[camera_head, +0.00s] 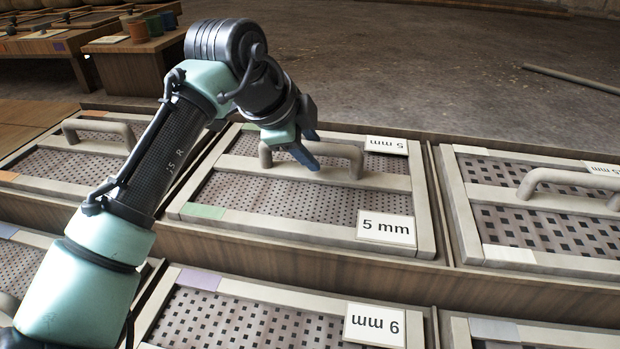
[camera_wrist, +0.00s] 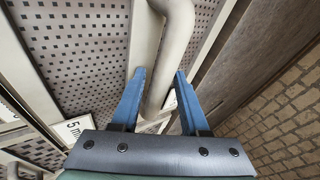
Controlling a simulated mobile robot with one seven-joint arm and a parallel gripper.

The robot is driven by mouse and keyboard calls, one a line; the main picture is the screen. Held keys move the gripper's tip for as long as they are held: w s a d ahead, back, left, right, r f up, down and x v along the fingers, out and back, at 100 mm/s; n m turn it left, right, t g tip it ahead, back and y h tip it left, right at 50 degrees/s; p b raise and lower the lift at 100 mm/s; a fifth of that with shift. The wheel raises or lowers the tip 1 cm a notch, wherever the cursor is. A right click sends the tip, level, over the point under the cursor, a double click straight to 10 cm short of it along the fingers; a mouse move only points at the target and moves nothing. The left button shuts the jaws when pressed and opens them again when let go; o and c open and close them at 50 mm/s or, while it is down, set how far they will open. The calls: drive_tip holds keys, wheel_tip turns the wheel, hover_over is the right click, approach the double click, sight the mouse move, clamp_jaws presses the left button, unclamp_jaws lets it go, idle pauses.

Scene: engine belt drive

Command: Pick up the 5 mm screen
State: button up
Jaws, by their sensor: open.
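The 5 mm screen (camera_head: 290,197) lies in the middle back bay of the wooden rack, a pale frame around a perforated sheet, with "5 mm" labels and a green corner tab. Its raised bar handle (camera_head: 338,150) runs across the middle. In the wrist view the blue fingers of my gripper (camera_wrist: 161,72) are open, one on each side of the handle (camera_wrist: 176,45). I cannot tell whether either finger touches it. A "5 mm" label (camera_wrist: 76,129) shows at lower left.
Open floor (camera_head: 440,70) lies behind the rack.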

drive_tip(key=shift+c, duration=0.3)
clamp_jaws()
idle(1.1)
drive_tip(key=shift+w+r, duration=0.1)
drive_tip(key=shift+r, duration=0.05)
